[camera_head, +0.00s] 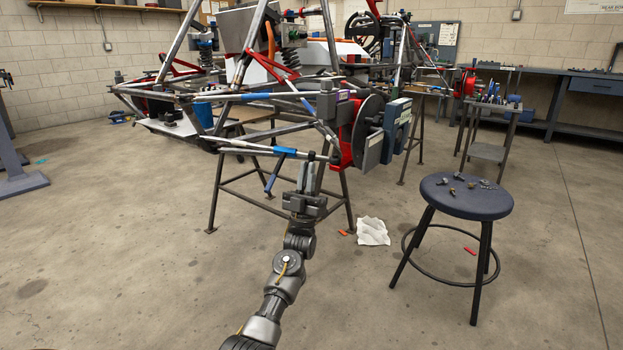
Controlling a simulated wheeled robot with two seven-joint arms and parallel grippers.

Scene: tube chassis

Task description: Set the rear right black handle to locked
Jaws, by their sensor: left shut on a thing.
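My left gripper (309,172) reaches up from below to the wheel-side end of the lower suspension tube. Its two grey fingers are close together, shut on what looks like the black handle (325,149), a small dark piece at the tube's end. The fingers hide most of it, so I cannot tell its set position. The tube chassis (222,140) rests on stands above the floor. A red upright with a dark brake disc (369,117) sits just right of the fingers. My right gripper is not in view.
A blue stool (465,197) with small metal parts stands at the right. A white cloth (372,231) lies on the floor near a stand leg (348,203).

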